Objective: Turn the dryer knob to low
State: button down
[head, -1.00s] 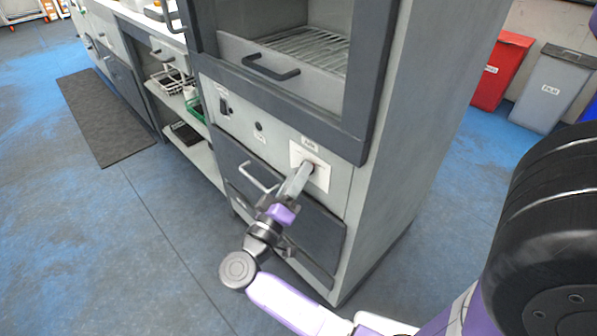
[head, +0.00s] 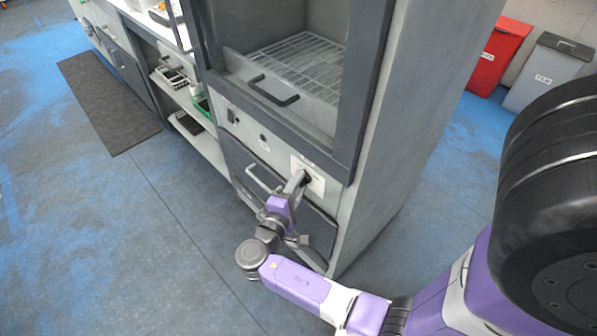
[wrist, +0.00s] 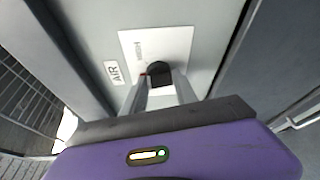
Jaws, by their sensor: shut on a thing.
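The dryer (head: 390,120) is a tall grey cabinet with a wire rack behind its open upper front. Its black knob (wrist: 158,73) sits on a white plate (wrist: 180,45) with an "AIR" label beside it in the wrist view. In the head view the plate (head: 318,186) is on the panel below the rack, and my gripper largely hides the knob. My gripper (wrist: 160,78) is shut on the knob, one finger on each side. In the head view my gripper (head: 303,178) reaches the plate from the lower left.
A drawer handle (head: 263,180) sticks out just left of my gripper. A black handle (head: 272,90) is above on the dryer. Shelves with baskets stand at the left. Red (head: 497,55) and grey (head: 548,72) bins stand behind at the right.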

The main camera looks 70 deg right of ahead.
jog(key=shift+r+n+g+y+p, duration=0.1)
jog(key=shift+n+g+y+p, duration=0.4)
jog(key=shift+n+p, duration=1.3)
jog(key=shift+n+g+y+p, duration=0.1)
jog(key=shift+n+y+p, duration=0.75)
jog(key=shift+p, duration=1.75)
jog(key=c, duration=1)
grip_release()
jog(key=v, duration=0.7)
jog(key=shift+w+a, duration=0.15)
jog(key=shift+a, duration=0.25)
